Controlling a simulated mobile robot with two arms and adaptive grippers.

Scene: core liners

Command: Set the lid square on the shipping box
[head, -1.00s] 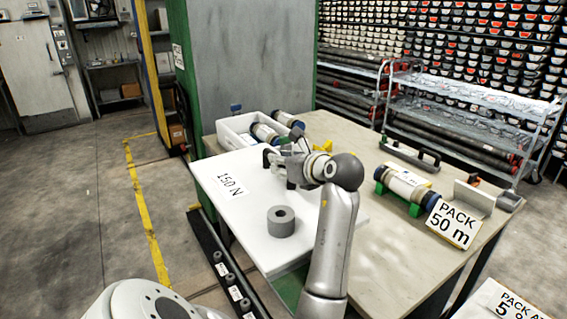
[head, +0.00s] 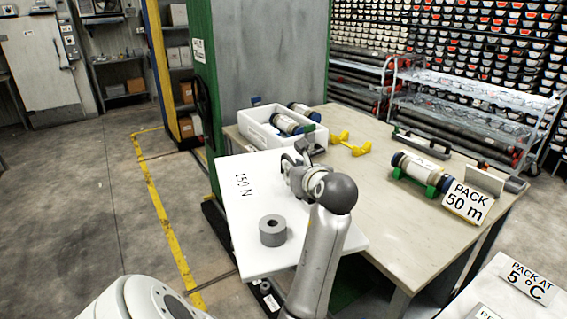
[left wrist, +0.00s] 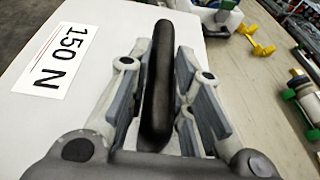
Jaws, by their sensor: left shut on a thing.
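The lid (head: 250,215) is a white flat panel marked "150 N", with a black handle (left wrist: 157,85) and a grey ring-shaped cylinder (head: 272,231) on it. My left gripper (head: 300,163) is shut on the handle; in the left wrist view its fingers stand on both sides of the bar. The lid is in front of the shipping box and apart from it, reaching past the table's left edge over the floor. The shipping box (head: 258,133) is a white open-topped box at the table's far left, with blue-capped core tubes (head: 287,123) in it. My right gripper is not in view.
A yellow cradle (head: 350,145) is right of the box. A capped tube (head: 420,168) on green supports and a "PACK 50 m" sign (head: 467,202) stand on the table's right. A green-edged grey cabinet (head: 265,60) rises behind the box. The table's middle (head: 370,200) is clear.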

